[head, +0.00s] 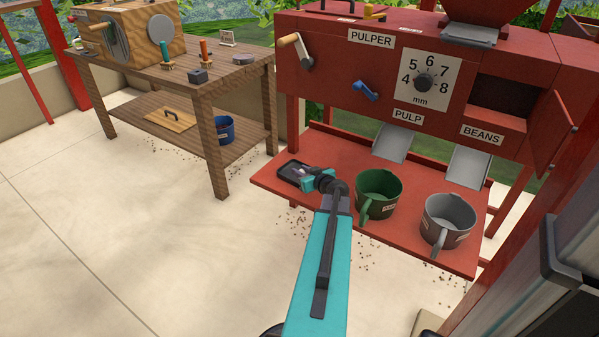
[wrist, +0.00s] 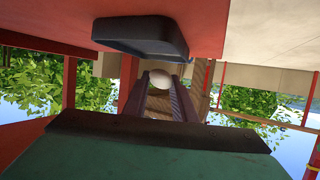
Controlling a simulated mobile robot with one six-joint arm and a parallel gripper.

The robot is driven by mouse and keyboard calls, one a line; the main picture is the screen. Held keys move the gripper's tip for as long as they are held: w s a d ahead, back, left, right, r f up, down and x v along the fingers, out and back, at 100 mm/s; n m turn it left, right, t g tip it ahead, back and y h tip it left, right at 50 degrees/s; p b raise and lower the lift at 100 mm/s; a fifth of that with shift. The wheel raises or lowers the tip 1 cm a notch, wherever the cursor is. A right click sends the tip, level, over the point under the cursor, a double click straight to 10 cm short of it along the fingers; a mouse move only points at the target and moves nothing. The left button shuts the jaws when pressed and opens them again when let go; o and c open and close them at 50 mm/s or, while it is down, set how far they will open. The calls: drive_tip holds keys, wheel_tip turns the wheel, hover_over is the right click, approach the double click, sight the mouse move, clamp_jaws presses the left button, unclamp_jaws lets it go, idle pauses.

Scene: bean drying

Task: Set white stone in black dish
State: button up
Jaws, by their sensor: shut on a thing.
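The black dish (head: 284,173) lies on the red shelf of the pulper, at its left end. It also shows near the top of the wrist view (wrist: 140,36). My gripper (head: 303,173) reaches over the dish in the head view. In the wrist view my gripper (wrist: 161,84) is shut on the white stone (wrist: 161,78), which sits between the fingertips. The wrist picture appears upside down, with the shelf at the top and the stone apart from the dish. In the head view the stone is too small to tell clearly.
A green mug (head: 379,190) and a grey mug (head: 449,220) stand on the red shelf (head: 330,150) right of my gripper. Chutes marked pulp (head: 393,143) and beans (head: 468,168) hang above them. A wooden table (head: 200,84) stands at the left.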

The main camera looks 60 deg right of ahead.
sight(300, 170)
drive_tip(key=shift+w+d+f, duration=0.15)
drive_tip(key=shift+w+d, duration=0.75)
drive_tip(key=shift+d, duration=0.2)
drive_tip(key=shift+w+d+f, duration=0.1)
drive_tip(key=shift+w+d, duration=0.75)
drive_tip(key=shift+d, duration=0.25)
drive_tip(key=shift+f+b, duration=0.8)
drive_tip(key=shift+f, duration=0.95)
drive_tip(key=shift+f+b, duration=0.2)
drive_tip(key=shift+b, duration=0.15)
drive_tip(key=o, duration=1)
drive_tip(key=shift+r+p, duration=0.25)
drive_tip(key=shift+p, duration=0.15)
drive_tip(key=shift+p+v, duration=0.7)
drive_tip(key=shift+v, duration=5.3)
drive_tip(key=shift+s, duration=0.1)
